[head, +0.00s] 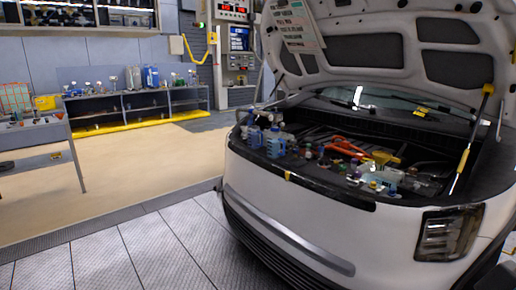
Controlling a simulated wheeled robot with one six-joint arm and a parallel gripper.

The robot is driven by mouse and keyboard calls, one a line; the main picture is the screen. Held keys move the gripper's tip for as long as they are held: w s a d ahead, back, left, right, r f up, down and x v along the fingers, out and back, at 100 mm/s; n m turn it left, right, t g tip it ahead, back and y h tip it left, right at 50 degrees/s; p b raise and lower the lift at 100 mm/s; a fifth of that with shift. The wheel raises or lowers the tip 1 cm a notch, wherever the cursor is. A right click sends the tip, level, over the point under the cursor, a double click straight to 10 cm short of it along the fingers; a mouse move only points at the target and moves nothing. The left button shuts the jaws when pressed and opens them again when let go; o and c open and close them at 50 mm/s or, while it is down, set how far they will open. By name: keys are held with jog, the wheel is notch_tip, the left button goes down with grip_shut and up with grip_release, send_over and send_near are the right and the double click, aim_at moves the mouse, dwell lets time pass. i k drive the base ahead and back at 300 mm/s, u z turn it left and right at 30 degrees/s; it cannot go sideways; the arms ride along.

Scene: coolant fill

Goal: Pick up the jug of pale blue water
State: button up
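Two small blue containers stand on the front left corner of the white car's open engine bay. The nearer blue jug (276,143) has a pale top, and a second blue container (255,136) stands just to its left. They are too small for me to tell which holds pale blue water. My gripper is not in view, and nothing is seen touching these containers.
The car (300,220) has its hood (400,50) raised on a yellow-gripped strut. Several tools and colored caps crowd the bay beside the jugs. A table (30,133) stands at left and a shelf bench (140,103) at the back. The floor (120,180) between is clear.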

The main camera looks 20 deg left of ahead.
aim_at(274, 140)
jog(key=u, duration=0.75)
jog(key=i, duration=0.85)
jog(key=u, duration=1.05)
jog(key=i, duration=2.1)
jog(key=z, duration=1.45)
jog(key=i, duration=0.8)
jog(key=z, duration=0.9)
